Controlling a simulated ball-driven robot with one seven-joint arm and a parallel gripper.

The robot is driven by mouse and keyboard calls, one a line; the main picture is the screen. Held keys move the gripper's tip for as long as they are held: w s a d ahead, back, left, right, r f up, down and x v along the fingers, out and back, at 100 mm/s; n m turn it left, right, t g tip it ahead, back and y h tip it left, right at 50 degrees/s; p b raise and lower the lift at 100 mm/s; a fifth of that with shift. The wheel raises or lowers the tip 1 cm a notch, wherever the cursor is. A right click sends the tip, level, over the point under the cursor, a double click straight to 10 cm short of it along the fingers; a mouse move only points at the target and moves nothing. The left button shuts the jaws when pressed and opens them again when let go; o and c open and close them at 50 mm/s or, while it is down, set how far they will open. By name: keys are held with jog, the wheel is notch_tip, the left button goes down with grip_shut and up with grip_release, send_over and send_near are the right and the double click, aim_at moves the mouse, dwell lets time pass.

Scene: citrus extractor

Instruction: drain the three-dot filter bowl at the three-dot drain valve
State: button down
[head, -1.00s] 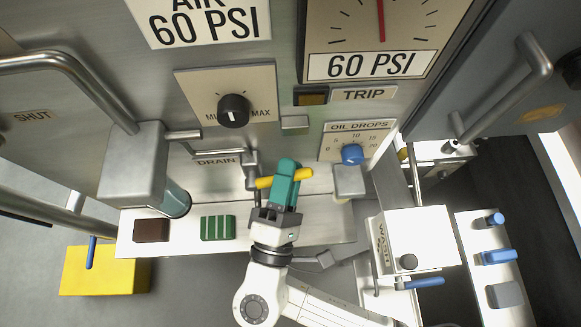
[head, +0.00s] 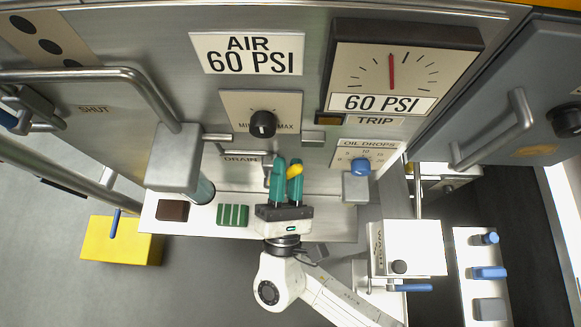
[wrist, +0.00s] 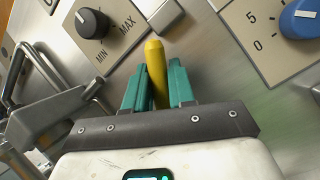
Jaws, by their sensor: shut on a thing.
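My gripper (head: 287,163) has teal fingers and is shut on a yellow handle (head: 295,171) in front of the panel, right of the DRAIN label (head: 240,158). In the wrist view the yellow handle (wrist: 156,72) stands between the two fingers and sticks out past their tips. The handle's joint to the valve is hidden by the fingers. A filter with a grey head (head: 174,160) and a teal bowl (head: 205,190) is left of my gripper; the bowl is partly hidden. A three-dot plate (head: 60,48) is at the upper left.
A brown block (head: 173,210) and a green striped block (head: 232,214) lie on the shelf left of my gripper. The MIN–MAX knob (head: 262,124) is above, the blue oil knob (head: 360,166) to the right. A yellow box (head: 120,245) stands lower left.

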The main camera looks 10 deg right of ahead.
jog(key=shift+a, duration=0.1)
dwell(0.3)
jog(key=c, duration=1)
grip_release()
jog(key=shift+c, duration=0.2)
jog(key=b+v, duration=0.2)
jog(key=v, duration=0.8)
jog(key=shift+s+f, duration=0.15)
jog(key=shift+s, duration=0.2)
